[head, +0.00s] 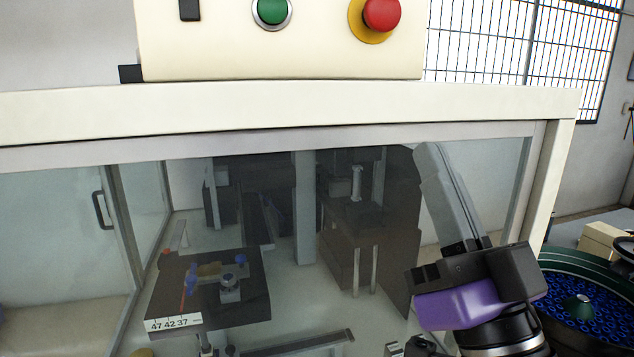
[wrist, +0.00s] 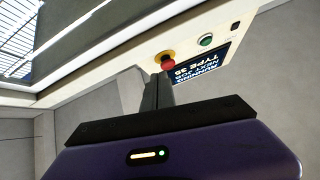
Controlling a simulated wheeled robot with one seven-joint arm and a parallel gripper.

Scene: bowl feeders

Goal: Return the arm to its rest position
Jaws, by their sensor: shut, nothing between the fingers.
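My gripper (head: 428,150) is raised in front of the glass of the machine enclosure, at the right in the head view. Its two long grey fingers point up and lie together, with nothing between them. The purple and black gripper body is below them. In the wrist view the shut fingers (wrist: 160,80) point toward the control panel and overlap the lower edge of the red button in the picture. In the head view the fingertips are well below and right of that red button (head: 381,14). The rest of my arm is mostly out of view.
The cream control panel (head: 300,60) also carries a green button (head: 271,10). A cream frame beam (head: 300,109) runs across above the glass. A bowl feeder (head: 550,263) with blue parts stands at the lower right, close to my arm.

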